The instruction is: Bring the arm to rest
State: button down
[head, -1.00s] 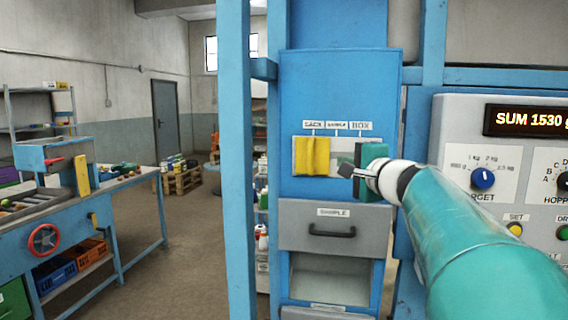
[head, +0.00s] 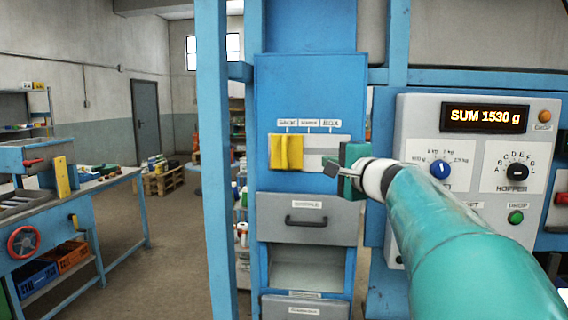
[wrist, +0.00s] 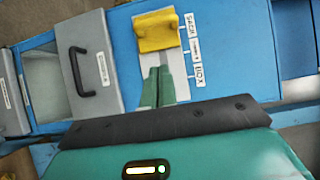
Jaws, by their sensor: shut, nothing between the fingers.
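My gripper (head: 331,167) is at the end of my teal arm in the head view, in front of the blue cabinet (head: 308,88). Its fingers are shut and empty. It is to the right of the yellow slider handle (head: 286,152), apart from it. The handle sits at the left end of its pale plate, under the SACK label.
A grey SAMPLE drawer (head: 307,220) is shut below the plate. A control panel (head: 470,150) reading SUM 1530 g stands at the right behind my arm. A blue post (head: 212,160) rises left of the cabinet. A workbench (head: 62,200) stands at the left, with open floor between.

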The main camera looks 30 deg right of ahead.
jog(key=s+a+f+n+g+y, duration=0.2)
jog(key=s+a+f+n+g, duration=0.15)
jog(key=a+f, duration=0.5)
jog(key=s+a+f+n+g+y, duration=0.25)
jog(key=a+f+n, duration=0.25)
jog(key=a, duration=0.6)
jog(key=s+a+f+n+g+h, duration=0.2)
jog(key=s+f+n+g, duration=0.1)
jog(key=s+f, duration=0.6)
jog(key=s+a+f+n+g+h, duration=0.2)
jog(key=s+f+n, duration=0.4)
jog(key=s+f, duration=0.3)
jog(key=shift+a+g, duration=0.45)
jog(key=shift+g, duration=0.25)
jog(key=shift+d+h, duration=0.15)
jog(key=shift+h, duration=0.1)
